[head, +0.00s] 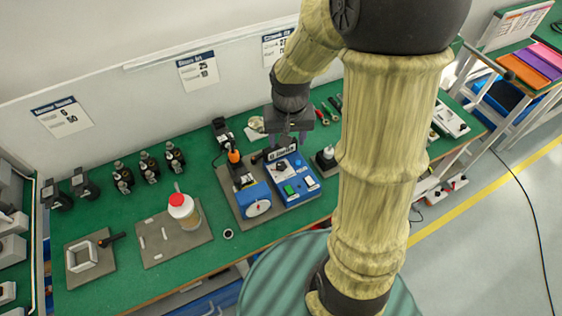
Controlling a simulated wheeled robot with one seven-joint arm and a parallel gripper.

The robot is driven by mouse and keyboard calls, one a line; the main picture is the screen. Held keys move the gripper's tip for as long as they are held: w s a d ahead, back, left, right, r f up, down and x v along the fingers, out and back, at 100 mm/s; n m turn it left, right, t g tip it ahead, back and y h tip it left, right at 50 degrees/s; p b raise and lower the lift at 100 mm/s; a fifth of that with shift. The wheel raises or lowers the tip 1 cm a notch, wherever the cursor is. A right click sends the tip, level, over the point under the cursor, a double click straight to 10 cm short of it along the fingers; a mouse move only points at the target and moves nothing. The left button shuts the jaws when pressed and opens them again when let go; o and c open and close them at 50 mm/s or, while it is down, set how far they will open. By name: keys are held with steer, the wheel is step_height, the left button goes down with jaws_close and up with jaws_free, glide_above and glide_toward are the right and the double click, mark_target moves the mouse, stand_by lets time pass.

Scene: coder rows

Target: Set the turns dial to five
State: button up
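A blue machine (298,199) sits on a grey base plate on the green bench, in the head view. Its sloped top panel carries a small dark knob with a light mark (283,165), a green button (288,190) and a pale switch (309,182). A round white dial-like face (257,208) is on its front left. The markings are too small to read, so I cannot tell which is the turns dial or its setting. My gripper (288,141) is just above the machine's back edge, fingers apart, with nothing visible between them. Contact is unclear.
An orange-tipped tool (234,157) stands left of the machine. A small dark-and-white device (327,157) is close on the right. Green bench (130,275) is clear at the front left.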

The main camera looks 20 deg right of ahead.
steer(key=m+g, duration=0.1)
steer(key=m, duration=0.1)
glide_above(281, 165)
step_height(281, 165, down, 2)
steer(key=shift+f, duration=0.15)
step_height(281, 165, down, 17)
steer(key=shift+f+p, duration=0.2)
steer(key=shift+p, duration=0.65)
steer(key=c, duration=1)
steer(key=shift+o, duration=0.2)
